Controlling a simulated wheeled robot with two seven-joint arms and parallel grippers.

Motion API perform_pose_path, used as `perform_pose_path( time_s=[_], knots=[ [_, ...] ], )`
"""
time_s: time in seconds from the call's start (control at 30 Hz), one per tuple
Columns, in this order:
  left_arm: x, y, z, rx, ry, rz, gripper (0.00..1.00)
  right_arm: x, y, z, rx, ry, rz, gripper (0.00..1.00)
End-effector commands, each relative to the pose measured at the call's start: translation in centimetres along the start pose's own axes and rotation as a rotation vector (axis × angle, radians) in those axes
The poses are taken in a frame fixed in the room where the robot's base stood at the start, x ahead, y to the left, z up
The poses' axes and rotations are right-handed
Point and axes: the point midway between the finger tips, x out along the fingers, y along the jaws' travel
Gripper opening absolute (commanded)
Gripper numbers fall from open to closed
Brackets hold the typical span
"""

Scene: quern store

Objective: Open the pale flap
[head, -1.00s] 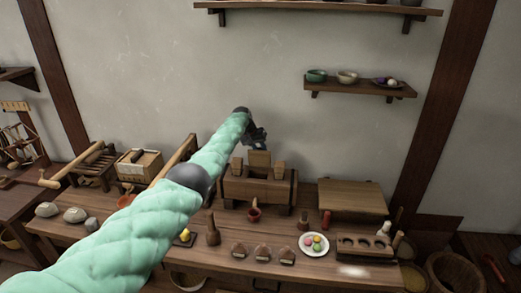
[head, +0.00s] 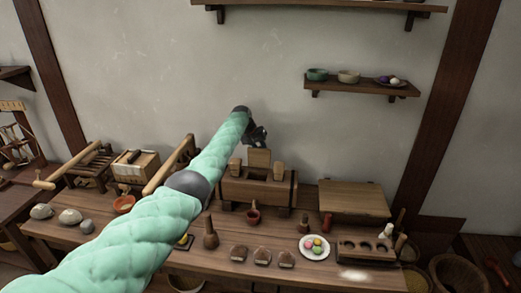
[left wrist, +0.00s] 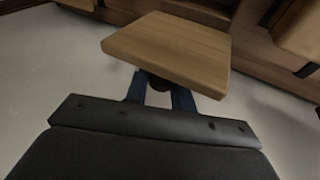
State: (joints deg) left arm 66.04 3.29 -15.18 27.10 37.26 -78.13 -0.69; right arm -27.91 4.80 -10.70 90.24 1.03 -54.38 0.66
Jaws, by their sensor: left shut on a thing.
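The pale flap (head: 259,159) is a small light wooden board standing up at the top of a dark brown wooden box (head: 240,189) on the bench. In the left wrist view the flap (left wrist: 172,48) fills the upper middle, just beyond my fingers. My left gripper (head: 258,139) is at the flap's upper back side. In the left wrist view its blue fingers (left wrist: 160,97) are shut on a small dark knob (left wrist: 159,82) at the flap. The knob is mostly hidden under the board. My right gripper is not in view.
A wall shelf (head: 361,86) holds bowls. The wall above the box is bare.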

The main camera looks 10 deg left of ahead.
Motion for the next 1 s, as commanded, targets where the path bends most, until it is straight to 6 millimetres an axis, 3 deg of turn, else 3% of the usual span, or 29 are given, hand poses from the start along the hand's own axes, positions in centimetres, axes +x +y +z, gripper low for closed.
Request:
perform_pose_path(
  time_s=[0.1, 0.3, 0.33, 0.43, 0.77, 1.0],
  knots=[
    [0.2, -0.2, 0.1, -0.001, -0.002, -0.001, 0.00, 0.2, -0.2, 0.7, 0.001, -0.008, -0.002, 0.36],
    [0.3, -0.2, 0.2, -0.002, -0.003, -0.002, 0.00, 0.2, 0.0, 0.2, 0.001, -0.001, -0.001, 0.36],
    [0.3, -0.2, 0.2, -0.002, -0.003, -0.002, 0.29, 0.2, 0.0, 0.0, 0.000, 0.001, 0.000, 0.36],
    [0.3, -0.2, 0.2, -0.002, -0.003, -0.002, 0.45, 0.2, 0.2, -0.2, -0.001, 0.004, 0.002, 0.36],
    [-0.1, -0.1, 0.1, -0.001, -0.001, -0.001, 0.45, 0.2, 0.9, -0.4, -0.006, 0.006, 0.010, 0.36],
    [-2.3, -0.2, 0.0, 0.000, 0.001, -0.001, 0.45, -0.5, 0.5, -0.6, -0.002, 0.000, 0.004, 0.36]
  ],
)
